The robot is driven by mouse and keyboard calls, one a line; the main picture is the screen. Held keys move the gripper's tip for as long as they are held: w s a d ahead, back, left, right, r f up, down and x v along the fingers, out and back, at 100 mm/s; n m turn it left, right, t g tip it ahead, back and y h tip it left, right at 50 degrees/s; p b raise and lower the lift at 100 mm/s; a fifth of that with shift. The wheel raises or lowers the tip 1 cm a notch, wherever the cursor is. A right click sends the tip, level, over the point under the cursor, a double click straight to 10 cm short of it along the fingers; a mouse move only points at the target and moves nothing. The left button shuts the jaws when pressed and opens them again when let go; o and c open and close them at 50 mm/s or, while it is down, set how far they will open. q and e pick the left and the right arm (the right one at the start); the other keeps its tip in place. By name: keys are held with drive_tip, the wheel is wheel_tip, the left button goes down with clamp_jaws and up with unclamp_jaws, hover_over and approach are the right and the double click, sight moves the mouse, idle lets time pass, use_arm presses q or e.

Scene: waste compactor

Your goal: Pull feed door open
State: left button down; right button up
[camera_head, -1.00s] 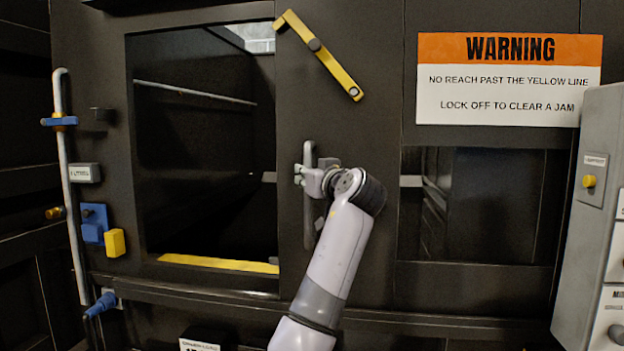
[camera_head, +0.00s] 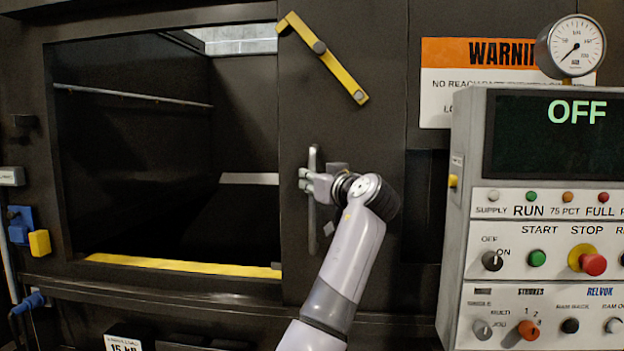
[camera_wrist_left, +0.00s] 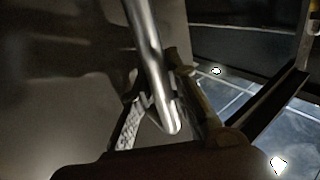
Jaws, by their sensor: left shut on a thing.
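The feed door (camera_head: 300,100) is a dark sliding panel with a yellow latch bar (camera_head: 322,57) tilted near its top. The feed opening (camera_head: 150,170) to its left is wide and shows a dark chamber with a yellow line (camera_head: 185,265) along its sill. My left gripper (camera_head: 306,182) is shut on the door's vertical metal handle (camera_head: 312,225). In the left wrist view the handle (camera_wrist_left: 147,50) runs down between the fingers (camera_wrist_left: 170,115). My right gripper is in neither view.
A grey control panel (camera_head: 460,220) stands close at the right, with an OFF display (camera_head: 560,130), buttons and a gauge (camera_head: 577,45). A warning sign (camera_head: 440,85) is partly behind it. Blue and yellow lock parts (camera_head: 38,242) sit left of the opening.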

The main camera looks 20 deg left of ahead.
use_arm(q)
drive_tip(key=shift+d+r, duration=0.1)
drive_tip(key=shift+d, duration=0.05)
drive_tip(key=c, duration=1.9)
unclamp_jaws()
drive_tip(key=o, duration=0.4)
drive_tip(key=shift+w+d, duration=0.1)
drive_tip(key=shift+d, duration=0.1)
drive_tip(key=shift+c, duration=0.2)
drive_tip(key=shift+a, duration=0.1)
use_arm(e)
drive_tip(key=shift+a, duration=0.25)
use_arm(q)
drive_tip(key=v, duration=1.2)
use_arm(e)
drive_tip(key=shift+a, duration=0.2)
